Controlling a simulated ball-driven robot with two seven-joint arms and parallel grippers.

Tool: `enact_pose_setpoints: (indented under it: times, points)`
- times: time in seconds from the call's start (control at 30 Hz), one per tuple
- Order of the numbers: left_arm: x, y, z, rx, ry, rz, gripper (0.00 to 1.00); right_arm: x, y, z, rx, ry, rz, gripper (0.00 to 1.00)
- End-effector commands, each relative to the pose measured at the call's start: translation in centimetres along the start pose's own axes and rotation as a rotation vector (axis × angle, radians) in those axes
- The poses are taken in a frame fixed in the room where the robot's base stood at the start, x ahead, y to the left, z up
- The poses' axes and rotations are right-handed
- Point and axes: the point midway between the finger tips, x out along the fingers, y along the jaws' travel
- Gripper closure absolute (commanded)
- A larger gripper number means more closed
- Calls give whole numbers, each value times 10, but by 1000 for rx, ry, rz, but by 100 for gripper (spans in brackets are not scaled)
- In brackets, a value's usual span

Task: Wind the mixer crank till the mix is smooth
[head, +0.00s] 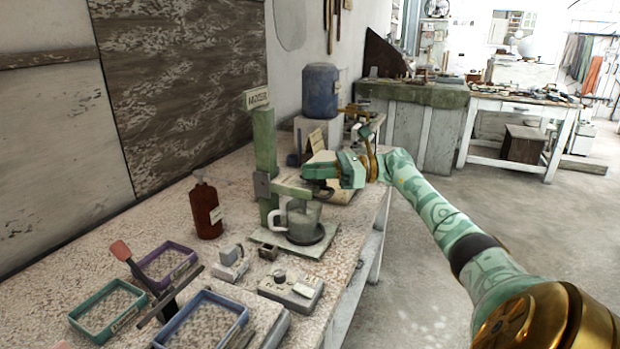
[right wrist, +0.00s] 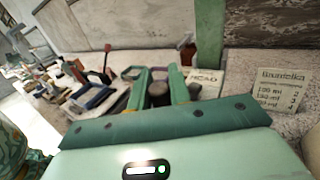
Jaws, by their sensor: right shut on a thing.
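My right gripper (head: 316,182) is at the outer end of the mixer arm, above the jug. In the right wrist view its green fingers (right wrist: 159,88) are shut on a dark round knob (right wrist: 158,95), the crank's grip; the rest of the crank is mostly hidden. My left gripper is not in view.
A brown bottle (head: 206,210) stands left of the mixer. A blue container (head: 320,90) stands behind. Printed cards (right wrist: 281,88) are near the gripper. The floor at right is clear.

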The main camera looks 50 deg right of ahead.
Motion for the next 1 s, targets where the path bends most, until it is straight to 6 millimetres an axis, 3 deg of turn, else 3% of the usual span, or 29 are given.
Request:
enact_pose_setpoints:
  times: [0.6, 0.63, 0.7, 1.0]
  points:
    - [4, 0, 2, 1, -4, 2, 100, -1, -1, 0, 2, -1, 44, 100]
    - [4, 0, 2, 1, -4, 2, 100, -1, -1, 0, 2, -1, 44, 78]
    - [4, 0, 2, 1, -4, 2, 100, -1, -1, 0, 1, -1, 44, 58]
    - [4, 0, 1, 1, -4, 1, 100, -2, -1, 0, 1, -1, 44, 58]
